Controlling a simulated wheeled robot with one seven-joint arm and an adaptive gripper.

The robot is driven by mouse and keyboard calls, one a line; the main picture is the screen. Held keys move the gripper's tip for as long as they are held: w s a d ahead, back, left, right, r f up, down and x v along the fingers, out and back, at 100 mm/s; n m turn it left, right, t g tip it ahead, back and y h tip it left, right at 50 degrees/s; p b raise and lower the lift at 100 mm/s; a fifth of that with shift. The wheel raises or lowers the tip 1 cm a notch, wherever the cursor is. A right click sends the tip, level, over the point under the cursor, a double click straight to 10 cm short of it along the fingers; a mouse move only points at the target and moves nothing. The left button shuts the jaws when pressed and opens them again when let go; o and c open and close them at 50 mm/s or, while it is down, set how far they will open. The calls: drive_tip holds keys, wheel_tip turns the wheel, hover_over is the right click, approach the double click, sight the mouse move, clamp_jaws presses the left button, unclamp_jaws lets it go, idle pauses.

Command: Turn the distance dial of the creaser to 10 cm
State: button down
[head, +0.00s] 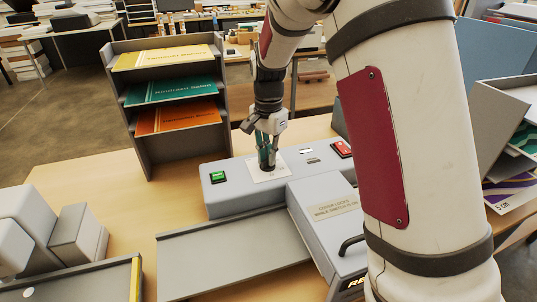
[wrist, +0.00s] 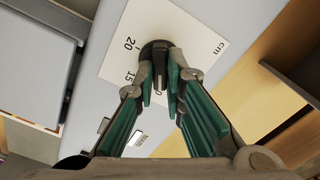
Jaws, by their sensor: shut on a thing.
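The creaser is the long grey machine (head: 232,205) on the wooden table. Its distance dial is a round black knob (wrist: 153,48) with a raised bar, set on a white scale card (wrist: 205,32) marked "cm". The numbers 20 and 15 are readable in the wrist view, and another number ending in 0 is partly hidden by a finger. My gripper (wrist: 161,78) points down over the card, its green-padded fingers shut on the dial's bar. In the head view my gripper (head: 266,150) covers most of the dial. I cannot tell the exact reading.
A green button (head: 218,177) and a red switch (head: 341,149) flank the scale card. A rack with yellow, green and orange folders (head: 172,117) stands behind left. A grey flat tray (head: 225,258) extends in front. My arm hides much of the right side.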

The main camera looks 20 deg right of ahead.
drive_tip(key=shift+w+r, duration=0.1)
drive_tip(key=c, duration=1.7)
unclamp_jaws()
drive_tip(key=shift+o, duration=0.2)
wheel_tip(320, 180, up, 12)
